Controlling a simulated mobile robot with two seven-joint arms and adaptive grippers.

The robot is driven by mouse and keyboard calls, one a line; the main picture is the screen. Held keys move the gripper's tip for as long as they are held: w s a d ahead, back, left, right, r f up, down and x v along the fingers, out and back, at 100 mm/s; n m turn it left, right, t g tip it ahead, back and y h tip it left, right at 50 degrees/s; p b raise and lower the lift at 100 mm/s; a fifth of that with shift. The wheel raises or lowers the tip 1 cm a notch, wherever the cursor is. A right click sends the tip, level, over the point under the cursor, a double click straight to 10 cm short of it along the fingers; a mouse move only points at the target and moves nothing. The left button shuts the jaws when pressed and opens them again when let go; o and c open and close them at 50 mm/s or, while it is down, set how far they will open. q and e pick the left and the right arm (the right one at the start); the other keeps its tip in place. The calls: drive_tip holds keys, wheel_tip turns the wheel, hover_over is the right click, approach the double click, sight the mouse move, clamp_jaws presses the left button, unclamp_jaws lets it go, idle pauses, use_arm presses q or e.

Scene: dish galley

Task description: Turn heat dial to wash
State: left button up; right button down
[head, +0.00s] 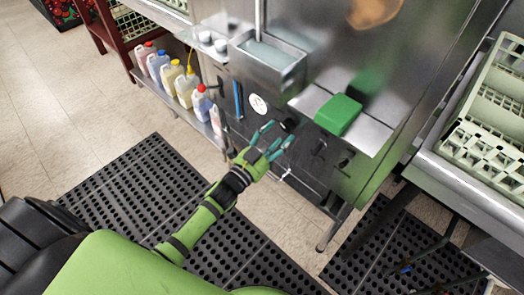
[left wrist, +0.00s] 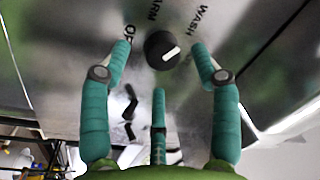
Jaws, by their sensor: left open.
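The heat dial (left wrist: 160,48) is a round black knob with a white pointer mark on a shiny metal panel. In the left wrist view, the labels OFF, WARM and WASH stand around it, partly cut off or covered. The pointer mark lies to the right on the knob's face, slanting up roughly to the WASH side. My left gripper (head: 276,131) is open in front of the panel. Its teal fingertips stand on both sides of the dial, with a third finger below; I cannot tell whether they touch it. My right gripper is not in view.
Several detergent jugs (head: 184,84) stand on a low shelf left of the machine. A green block (head: 338,114) sits on a metal ledge above and right of my gripper. A dish rack (head: 490,120) is at the right. Black perforated mats (head: 150,190) cover the floor.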

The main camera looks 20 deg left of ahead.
use_arm(q)
drive_tip(key=r+v, duration=0.1)
drive_tip(key=v, duration=0.8)
drive_tip(key=shift+s+f, duration=0.25)
drive_tip(key=shift+f, duration=0.25)
drive_tip(key=shift+a, duration=0.15)
